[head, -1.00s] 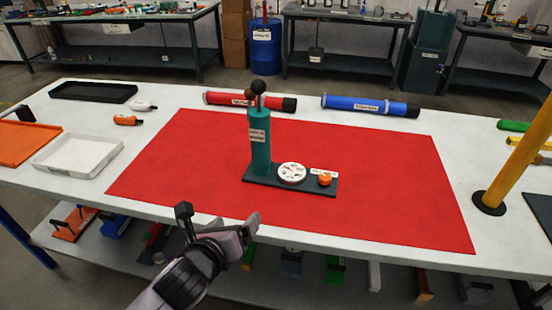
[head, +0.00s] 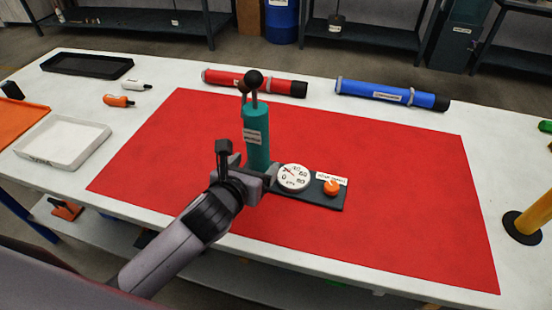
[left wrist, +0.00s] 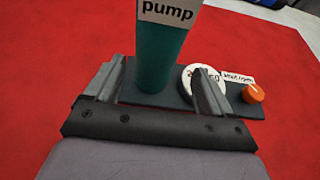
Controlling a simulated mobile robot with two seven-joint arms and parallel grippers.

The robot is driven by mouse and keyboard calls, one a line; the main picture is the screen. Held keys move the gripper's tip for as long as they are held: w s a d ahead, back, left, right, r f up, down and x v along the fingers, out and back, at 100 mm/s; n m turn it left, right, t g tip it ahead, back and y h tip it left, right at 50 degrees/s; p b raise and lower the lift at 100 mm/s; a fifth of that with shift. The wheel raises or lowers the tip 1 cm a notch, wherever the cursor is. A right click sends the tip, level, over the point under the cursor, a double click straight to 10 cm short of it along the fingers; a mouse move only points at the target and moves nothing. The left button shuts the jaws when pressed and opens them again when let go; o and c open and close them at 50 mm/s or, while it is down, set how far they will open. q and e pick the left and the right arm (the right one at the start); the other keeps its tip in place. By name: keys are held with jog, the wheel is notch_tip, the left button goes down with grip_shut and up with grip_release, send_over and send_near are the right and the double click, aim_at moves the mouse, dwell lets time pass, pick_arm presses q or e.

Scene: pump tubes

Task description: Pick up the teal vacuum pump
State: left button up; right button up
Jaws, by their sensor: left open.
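The teal vacuum pump (head: 256,133) stands upright on its dark base on the red mat (head: 400,190), with a black ball-topped handle, a white gauge (head: 294,177) and an orange knob (head: 331,187). My left gripper (head: 258,178) is at the near side of the pump, low by its base. In the left wrist view the open fingers of my left gripper (left wrist: 160,88) lie on either side of the teal cylinder (left wrist: 160,50); the right finger overlaps the gauge. I cannot tell whether they touch it. My right gripper is not in view.
A red tube (head: 255,83) and a blue tube (head: 385,94) lie behind the mat. A white tray (head: 65,150), an orange tray (head: 20,122) and a black tray (head: 88,65) are at the left. A yellow post (head: 530,222) stands at the right. The mat's right side is clear.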

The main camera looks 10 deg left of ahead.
pick_arm(q)
jog(key=shift+a+x, duration=0.2)
jog(key=shift+x, duration=1.1)
jog(key=shift+a+x, duration=0.15)
jog(key=shift+x, duration=1.1)
jog(key=c, duration=1.1)
jog(key=shift+w+r, duration=0.1)
jog(key=shift+r, duration=0.05)
jog(key=c, duration=0.3)
jog(key=shift+r, duration=0.1)
